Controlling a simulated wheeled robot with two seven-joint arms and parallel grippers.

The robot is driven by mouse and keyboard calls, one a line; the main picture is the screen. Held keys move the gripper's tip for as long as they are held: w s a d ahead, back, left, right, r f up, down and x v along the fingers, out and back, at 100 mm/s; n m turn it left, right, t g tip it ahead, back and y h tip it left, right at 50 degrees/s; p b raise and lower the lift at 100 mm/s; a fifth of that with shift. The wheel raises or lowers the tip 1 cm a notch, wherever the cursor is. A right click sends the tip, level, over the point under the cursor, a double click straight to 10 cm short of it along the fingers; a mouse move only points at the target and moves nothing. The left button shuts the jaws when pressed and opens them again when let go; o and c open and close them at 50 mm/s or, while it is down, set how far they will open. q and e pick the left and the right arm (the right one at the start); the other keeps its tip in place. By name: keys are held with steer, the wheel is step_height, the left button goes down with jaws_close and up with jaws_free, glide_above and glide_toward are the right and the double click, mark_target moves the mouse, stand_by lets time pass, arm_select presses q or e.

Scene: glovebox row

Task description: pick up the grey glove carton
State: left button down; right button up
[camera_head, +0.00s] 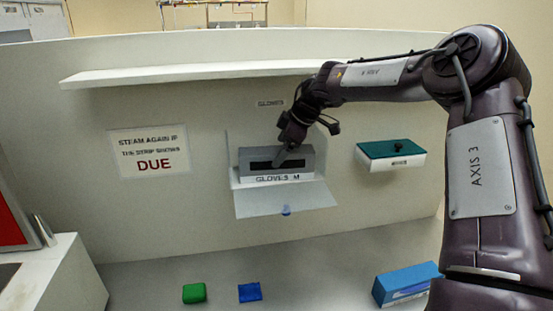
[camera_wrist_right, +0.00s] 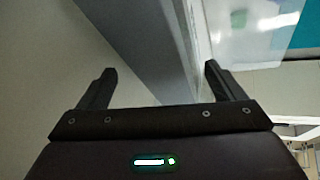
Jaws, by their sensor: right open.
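The grey glove carton (camera_head: 308,162) has a dark slot in its front. It sits in the wall opening behind a white ledge labelled "GLOVES M" (camera_head: 277,180). A pale flap (camera_head: 265,202) with a blue knob hangs out below it. My left gripper is not in view.
A long white shelf (camera_head: 190,73) runs above the opening. A white box with a teal lid (camera_head: 391,149) is mounted to the right. Below are a green block (camera_head: 194,293), a blue block (camera_head: 250,292) and a blue carton (camera_head: 405,284). A sign (camera_head: 149,151) hangs left.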

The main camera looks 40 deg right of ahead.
steer(key=shift+w+a+f, duration=0.15)
steer(key=shift+w+f, duration=0.05)
steer(key=shift+f, duration=0.1)
steer(key=shift+s+a+r, duration=0.1)
steer(key=c, duration=1.4)
